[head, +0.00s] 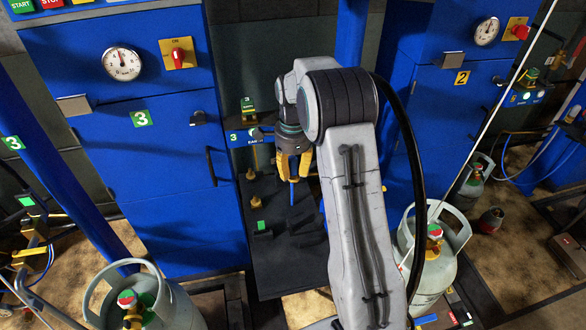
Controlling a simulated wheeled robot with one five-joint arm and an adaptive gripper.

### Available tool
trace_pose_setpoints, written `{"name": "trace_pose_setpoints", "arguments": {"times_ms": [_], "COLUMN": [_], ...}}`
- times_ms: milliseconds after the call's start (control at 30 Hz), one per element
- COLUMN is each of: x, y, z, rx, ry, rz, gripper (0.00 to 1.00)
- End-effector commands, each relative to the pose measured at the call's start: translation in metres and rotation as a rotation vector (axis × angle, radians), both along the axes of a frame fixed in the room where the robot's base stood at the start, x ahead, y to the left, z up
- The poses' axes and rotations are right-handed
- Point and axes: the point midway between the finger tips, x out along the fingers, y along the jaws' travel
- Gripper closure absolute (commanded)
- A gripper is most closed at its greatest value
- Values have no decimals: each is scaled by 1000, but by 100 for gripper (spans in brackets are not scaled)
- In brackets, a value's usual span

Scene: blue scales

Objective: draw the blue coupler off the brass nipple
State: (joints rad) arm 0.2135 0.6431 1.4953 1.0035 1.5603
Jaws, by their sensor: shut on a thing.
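My gripper (293,177), with yellow and black fingers, points down over the dark bench in the middle of the head view. It is shut on the blue coupler (292,192), whose narrow blue end shows below the fingertips. The rest of the coupler is hidden between the fingers. Small brass fittings (251,175) stand on the bench left of the gripper. I cannot tell which of them is the brass nipple, or whether the coupler is touching it.
The dark bench (268,272) carries a small green-marked block (262,228). A blue cabinet (165,190) marked 3 stands to the left, another cabinet (440,120) marked 2 to the right. Grey gas cylinders (185,308) (440,268) stand at front left and right of my arm.

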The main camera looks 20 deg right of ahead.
Motion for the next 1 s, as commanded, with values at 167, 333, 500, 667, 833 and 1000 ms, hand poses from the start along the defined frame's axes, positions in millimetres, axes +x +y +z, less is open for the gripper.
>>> {"name": "trace_pose_setpoints", "arguments": {"times_ms": [167,333,500,667,833,1000], "x": [0,0,0,0,0,0], "y": [0,0,0,0,0,0], "z": [14,29,44,49,48,48], "rx": [0,0,0,0,0,0], "ry": [-1,-1,-1,-1,-1,-1], "rz": [0,0,0,0,0,0], "gripper": [100,100,100,100,100,100]}}
